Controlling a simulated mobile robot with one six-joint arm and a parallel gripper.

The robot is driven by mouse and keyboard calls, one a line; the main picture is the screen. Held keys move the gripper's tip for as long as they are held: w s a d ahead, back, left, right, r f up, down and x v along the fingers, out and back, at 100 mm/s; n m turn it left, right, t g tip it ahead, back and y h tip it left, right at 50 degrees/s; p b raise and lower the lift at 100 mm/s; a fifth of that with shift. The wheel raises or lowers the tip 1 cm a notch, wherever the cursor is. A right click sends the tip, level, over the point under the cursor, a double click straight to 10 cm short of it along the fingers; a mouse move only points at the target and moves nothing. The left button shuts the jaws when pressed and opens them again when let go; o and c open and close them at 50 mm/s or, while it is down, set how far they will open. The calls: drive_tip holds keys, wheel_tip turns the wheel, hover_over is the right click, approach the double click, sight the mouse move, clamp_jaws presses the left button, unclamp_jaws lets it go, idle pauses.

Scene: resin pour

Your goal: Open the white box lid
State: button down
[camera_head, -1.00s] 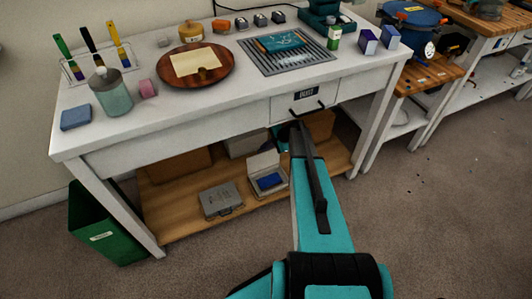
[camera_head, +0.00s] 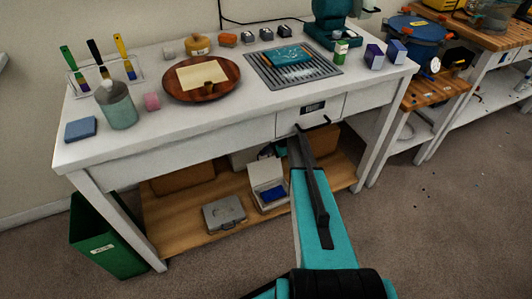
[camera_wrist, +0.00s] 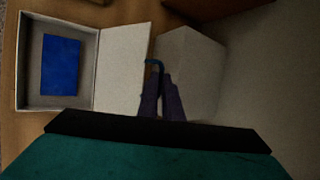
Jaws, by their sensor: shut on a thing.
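The white box (camera_head: 281,207) stands on the lower wooden shelf, with a blue item (camera_head: 273,194) inside. Its lid (camera_head: 264,172) is raised, standing up at the box's back. In the wrist view the open box (camera_wrist: 88,103) is at the left with the blue item (camera_wrist: 61,65) in it, and the lid (camera_wrist: 122,70) extends to its right. My gripper (camera_wrist: 161,85) is shut at the lid's far edge, by a small dark teal hooked piece (camera_wrist: 154,62). The exact contact is hard to see.
A grey case (camera_head: 224,214) sits left of the box on the shelf (camera_head: 185,232). A pale block (camera_wrist: 190,70) stands close right of my gripper in the wrist view. The tabletop (camera_head: 150,132) and drawer (camera_head: 312,112) are above the shelf. A green bin (camera_head: 100,240) stands at the left.

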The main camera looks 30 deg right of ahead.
drive_tip(key=shift+w+r, duration=0.1)
drive_tip(key=c, duration=1.9)
unclamp_jaws()
drive_tip(key=shift+c, duration=0.2)
drive_tip(key=shift+s+d+r, duration=0.3)
drive_tip(key=shift+s+r, duration=0.15)
drive_tip(key=shift+s, duration=0.15)
drive_tip(key=s+d, duration=0.6)
drive_tip(key=s, duration=0.3)
drive_tip(key=shift+s+d+b, duration=0.15)
drive_tip(key=shift+d+b, duration=0.2)
drive_tip(key=shift+b, duration=0.05)
